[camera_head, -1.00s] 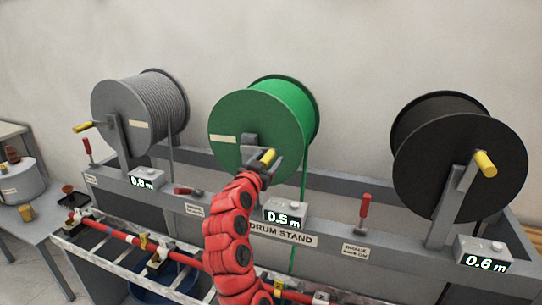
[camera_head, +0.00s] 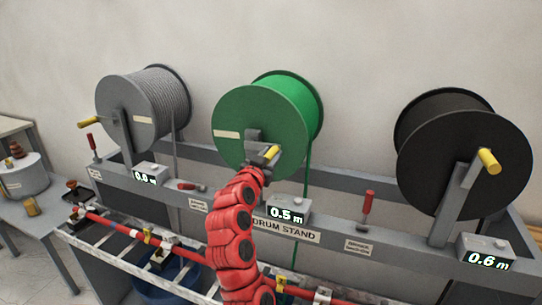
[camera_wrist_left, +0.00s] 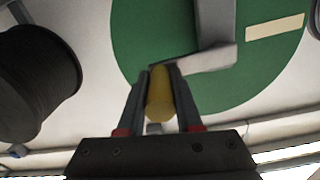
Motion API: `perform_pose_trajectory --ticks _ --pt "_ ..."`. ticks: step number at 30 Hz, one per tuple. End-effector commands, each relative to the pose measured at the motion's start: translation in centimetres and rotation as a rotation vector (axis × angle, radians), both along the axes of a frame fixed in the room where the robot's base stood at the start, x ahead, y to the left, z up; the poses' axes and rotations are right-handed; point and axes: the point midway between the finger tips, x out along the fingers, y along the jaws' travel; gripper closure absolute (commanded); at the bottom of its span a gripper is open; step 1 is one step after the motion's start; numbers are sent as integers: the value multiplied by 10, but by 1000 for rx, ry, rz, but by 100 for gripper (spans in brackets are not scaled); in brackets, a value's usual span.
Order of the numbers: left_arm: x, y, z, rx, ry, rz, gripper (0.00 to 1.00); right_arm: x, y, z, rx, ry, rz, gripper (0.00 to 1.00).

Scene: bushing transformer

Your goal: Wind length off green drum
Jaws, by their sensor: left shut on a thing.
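The green drum (camera_head: 240,110) sits on the drum stand between a grey and a black drum. Its crank has a yellow handle (camera_head: 272,152), which also shows in the left wrist view (camera_wrist_left: 159,95). My left gripper (camera_head: 266,162) is shut on that handle, with one finger on each side of it in the left wrist view (camera_wrist_left: 159,98). Green cable (camera_head: 308,160) hangs down from the drum's right side. The counter (camera_head: 288,211) below the drum reads 0.5 m. A red-handled lever (camera_head: 190,186) left of the counter lies flat. My right gripper is not in view.
The grey drum (camera_head: 125,115) and black drum (camera_head: 465,160) have their own yellow cranks and upright red levers (camera_head: 92,143) (camera_head: 367,203). A red rod or cable (camera_head: 120,230) with clamps runs along the front.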

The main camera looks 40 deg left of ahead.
Motion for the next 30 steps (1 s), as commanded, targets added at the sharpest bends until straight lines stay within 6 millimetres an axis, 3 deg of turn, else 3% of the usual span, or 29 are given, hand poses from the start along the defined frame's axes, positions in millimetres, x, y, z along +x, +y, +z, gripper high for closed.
perform_pose_trajectory --ticks 24,30 --pt "0 0 1 0 -1 0 100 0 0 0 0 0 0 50" --pt "0 0 -3 20 2 2 100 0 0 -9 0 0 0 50"
